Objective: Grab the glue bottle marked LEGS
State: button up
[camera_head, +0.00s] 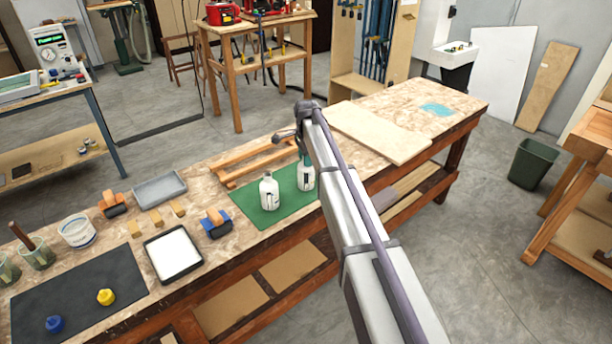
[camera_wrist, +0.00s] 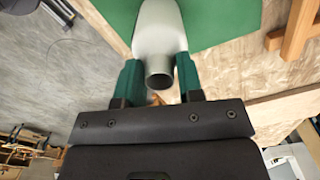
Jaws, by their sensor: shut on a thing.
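Two white bottles stand on the green mat (camera_head: 265,220) on the workbench. The left bottle (camera_head: 269,191) stands free. The right bottle (camera_head: 306,176) is at the end of my arm, partly hidden by it. In the wrist view, the green fingers of my gripper (camera_wrist: 160,82) are on either side of the neck of a white bottle (camera_wrist: 158,30), shut on it. The bottle's open neck points toward the wrist camera, and its body is over the green mat. The labels are too small to read in the head view and hidden in the wrist view.
Wooden rails (camera_head: 250,163) lie behind the mat. A pale board (camera_head: 378,132) lies to the right. A dark mat (camera_head: 75,300) holds blue and yellow caps.

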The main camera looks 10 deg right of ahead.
grip_shut()
